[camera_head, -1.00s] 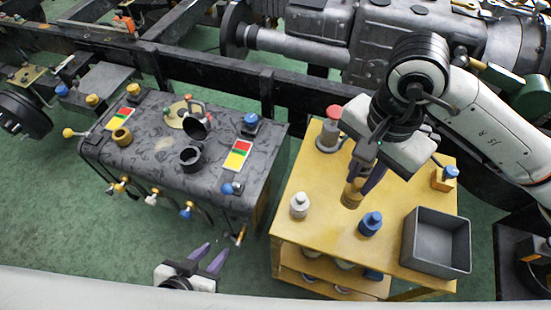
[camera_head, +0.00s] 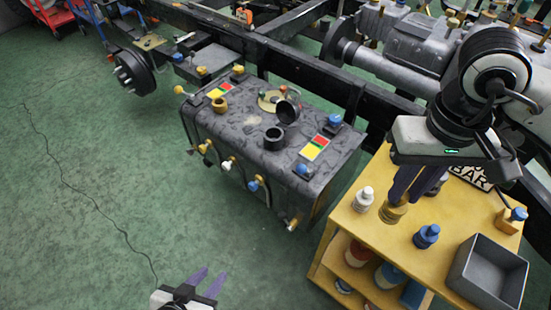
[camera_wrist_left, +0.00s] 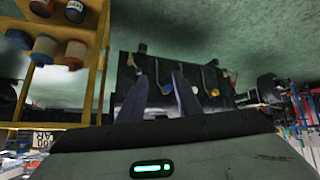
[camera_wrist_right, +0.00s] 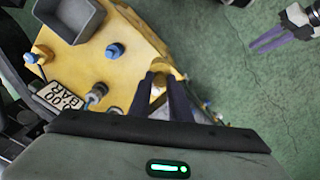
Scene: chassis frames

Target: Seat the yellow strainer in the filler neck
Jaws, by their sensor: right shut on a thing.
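The yellow strainer (camera_head: 393,213) is between the fingers of my right gripper (camera_head: 398,196), which is shut on it over the yellow cart. It also shows in the right wrist view (camera_wrist_right: 158,84); whether it touches the cart top I cannot tell. The filler neck (camera_head: 274,138) is a short black open cylinder on top of the dark mottled tank (camera_head: 235,130), left of the cart. Its black cap (camera_head: 288,111) stands tilted open behind it. My left gripper (camera_head: 211,276) is open and empty, low in front of the tank; its spread fingers show in the left wrist view (camera_wrist_left: 158,100).
Colour labels (camera_head: 315,148) and a brass ring (camera_head: 219,105) sit on the tank. Dark chassis rails run behind. Green floor is clear at left.

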